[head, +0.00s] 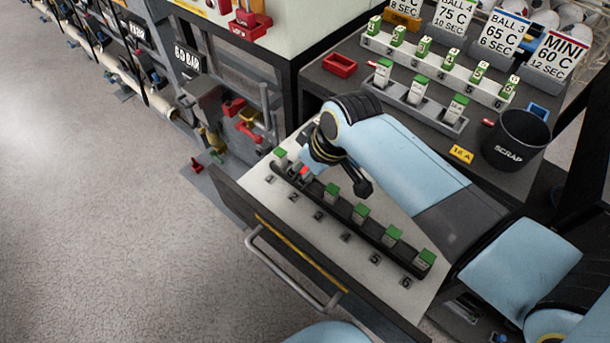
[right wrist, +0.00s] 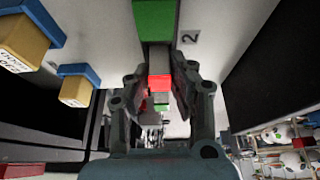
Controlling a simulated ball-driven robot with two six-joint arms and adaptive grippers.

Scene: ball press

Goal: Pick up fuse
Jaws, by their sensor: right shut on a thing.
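The fuse with a red top (right wrist: 160,81) sits between the two fingers of my right gripper (right wrist: 161,92) in the right wrist view. The fingers are shut on it. In the head view a bit of the red fuse (head: 304,170) shows at my right gripper, near the number 2 place of the black fuse rail (head: 344,217). I cannot tell whether it is still seated in the rail. Green-topped fuses stand in the rail on both sides, such as one at place 1 (head: 280,157) and one at place 3 (head: 331,192). My left gripper is not in view.
The rail lies in an open drawer with a metal handle (head: 290,270). On the bench behind are racks of green-topped fuses (head: 424,47), a small red tray (head: 340,65), a black scrap bin (head: 515,141) and a yellow label (head: 462,154). Floor at left is clear.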

